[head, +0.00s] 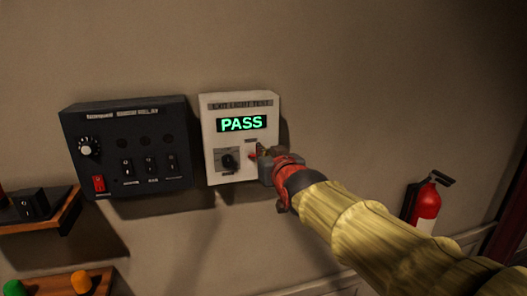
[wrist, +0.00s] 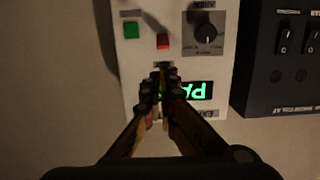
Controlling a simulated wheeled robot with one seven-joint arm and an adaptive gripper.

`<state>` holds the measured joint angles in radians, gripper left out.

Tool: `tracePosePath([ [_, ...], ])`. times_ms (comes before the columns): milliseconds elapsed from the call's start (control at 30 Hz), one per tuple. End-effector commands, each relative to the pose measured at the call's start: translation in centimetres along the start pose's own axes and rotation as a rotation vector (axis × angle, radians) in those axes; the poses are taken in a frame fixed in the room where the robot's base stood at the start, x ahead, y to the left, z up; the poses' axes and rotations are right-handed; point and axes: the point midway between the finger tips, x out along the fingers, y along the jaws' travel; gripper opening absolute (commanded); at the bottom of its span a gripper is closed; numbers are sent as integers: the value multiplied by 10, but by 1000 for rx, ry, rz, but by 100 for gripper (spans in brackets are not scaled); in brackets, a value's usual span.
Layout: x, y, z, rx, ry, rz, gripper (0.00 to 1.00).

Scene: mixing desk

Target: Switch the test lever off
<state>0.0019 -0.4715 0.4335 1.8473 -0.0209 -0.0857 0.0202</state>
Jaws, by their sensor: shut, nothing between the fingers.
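The white test box (head: 226,185) hangs on the wall, and its display (head: 242,123) reads PASS in green. A small red piece (head: 251,156), perhaps the test lever or its handle, shows on its lower right. The wrist view shows the box upside down, with a red piece (wrist: 163,41) just beyond the fingers and a green square (wrist: 131,30) beside it. My gripper (head: 263,160) is shut and empty at the box's lower right front. In the wrist view my gripper (wrist: 162,84) covers part of the display. I cannot tell whether the fingertips touch the box.
A dial (head: 228,161) sits left of the red piece. A black panel (head: 130,150) with switches and a red rocker hangs close to the left. A wooden shelf (head: 45,226) is at lower left. A fire extinguisher (head: 424,203) hangs at right. The wall above is clear.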

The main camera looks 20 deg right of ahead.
Motion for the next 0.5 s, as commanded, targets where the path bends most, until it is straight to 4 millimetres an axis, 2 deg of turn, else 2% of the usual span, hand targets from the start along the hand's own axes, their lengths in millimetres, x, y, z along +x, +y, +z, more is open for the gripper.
tracePosePath([
  [100,23,0,-1,1,-3,0,0],
  [233,43,0,-1,1,-2,0,0],
  [500,67,0,0,1,-1,0,0],
])
